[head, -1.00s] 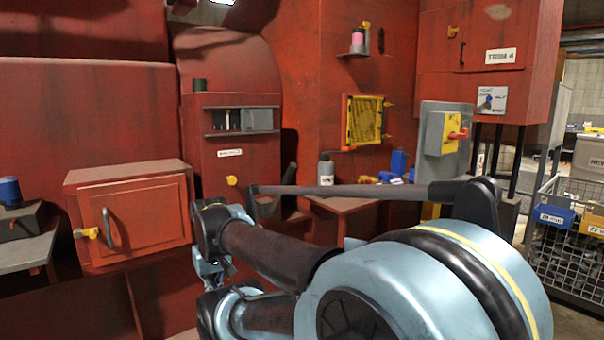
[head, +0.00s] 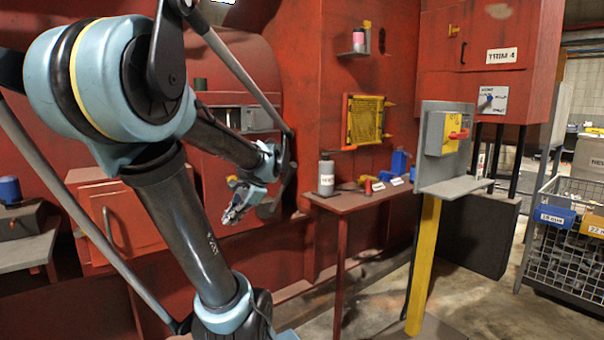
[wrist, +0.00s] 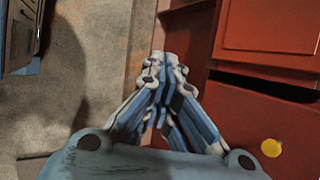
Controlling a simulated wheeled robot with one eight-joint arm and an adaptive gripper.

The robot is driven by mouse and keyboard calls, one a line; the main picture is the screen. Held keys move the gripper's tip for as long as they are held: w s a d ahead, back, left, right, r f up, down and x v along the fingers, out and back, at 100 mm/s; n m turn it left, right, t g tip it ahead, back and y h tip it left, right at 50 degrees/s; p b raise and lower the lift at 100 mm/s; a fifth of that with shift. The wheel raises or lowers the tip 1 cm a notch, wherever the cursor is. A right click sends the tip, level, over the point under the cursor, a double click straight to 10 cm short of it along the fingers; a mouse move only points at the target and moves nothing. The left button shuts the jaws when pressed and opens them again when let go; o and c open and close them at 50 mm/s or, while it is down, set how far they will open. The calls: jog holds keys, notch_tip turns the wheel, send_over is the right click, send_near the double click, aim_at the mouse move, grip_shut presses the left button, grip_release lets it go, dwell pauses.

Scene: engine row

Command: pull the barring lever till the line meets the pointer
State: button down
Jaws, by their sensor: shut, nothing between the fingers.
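My gripper (head: 231,216) is shut and empty, hanging in front of the red engine housing, lower middle left of the head view. In the wrist view its closed fingers (wrist: 162,65) point over the floor and red metalwork, touching nothing that I can see. A window (head: 259,119) with dark and grey parts shows on the housing, partly behind my arm; I cannot make out line or pointer. A dark grey piece (head: 268,208) low beside the gripper may be part of the barring lever, but my arm hides much there. No lever shows clearly in the wrist view.
A yellow knob (wrist: 271,148) sits on red metal at the wrist view's lower right. A small red table (head: 345,199) holds a bottle (head: 326,176) and small items. A grey switch stand (head: 447,147) on a yellow post and a wire basket (head: 570,255) stand right. Floor between is open.

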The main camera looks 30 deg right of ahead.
jog(key=w+d+r+m+t, duration=0.15)
jog(key=d+r+m, duration=0.3)
jog(key=d, duration=0.45)
jog(key=d+r+m+t, duration=0.3)
jog(key=d+m, duration=0.2)
jog(key=d, duration=0.5)
jog(key=s+d+r+m+t+h, duration=0.1)
jog(key=s+d+r+m+t, duration=0.15)
jog(key=d, duration=0.55)
jog(key=s+d+r+m+t+h, duration=0.1)
jog(key=s+d+r+m, duration=0.2)
jog(key=d, duration=0.4)
jog(key=r+x, duration=0.1)
jog(key=x, duration=1.1)
jog(key=shift+w+a, duration=0.2)
jog(key=shift+w, duration=0.1)
jog(key=shift+r, duration=0.15)
